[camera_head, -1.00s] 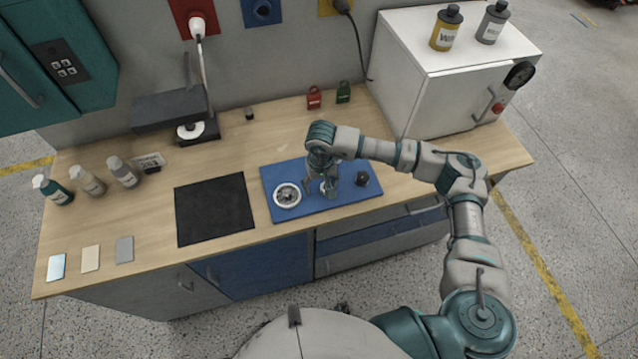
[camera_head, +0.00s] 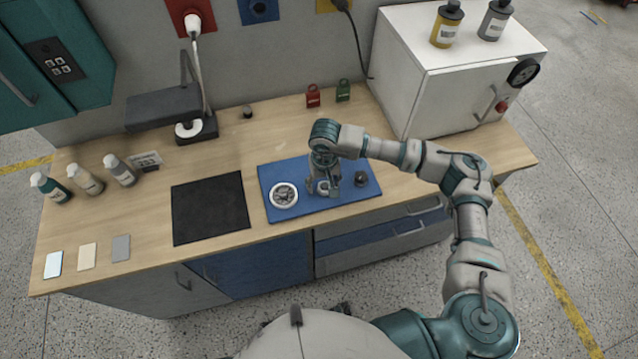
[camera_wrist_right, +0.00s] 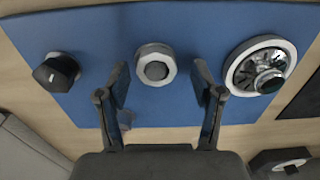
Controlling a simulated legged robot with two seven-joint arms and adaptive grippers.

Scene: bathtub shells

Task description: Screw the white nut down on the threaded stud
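The white nut (camera_wrist_right: 168,51) is a pale faceted ring with a grey round centre, seen from above in the right wrist view. The grey centre (camera_wrist_right: 155,70) looks like the stud's end, but threads do not show. The nut also shows small and partly hidden in the head view (camera_head: 323,187). My right gripper (camera_wrist_right: 160,80) is open, one finger on each side of the nut, with gaps to both. In the head view my right gripper (camera_head: 325,186) points down over the blue mat (camera_head: 279,174). My left gripper is not in view.
A white-rimmed round part (camera_head: 283,195) lies left of the nut on the mat. A black knob-like part (camera_head: 361,179) stands to its right. A black pad (camera_head: 210,208) lies further left. A white cabinet (camera_head: 440,90) stands behind my right arm.

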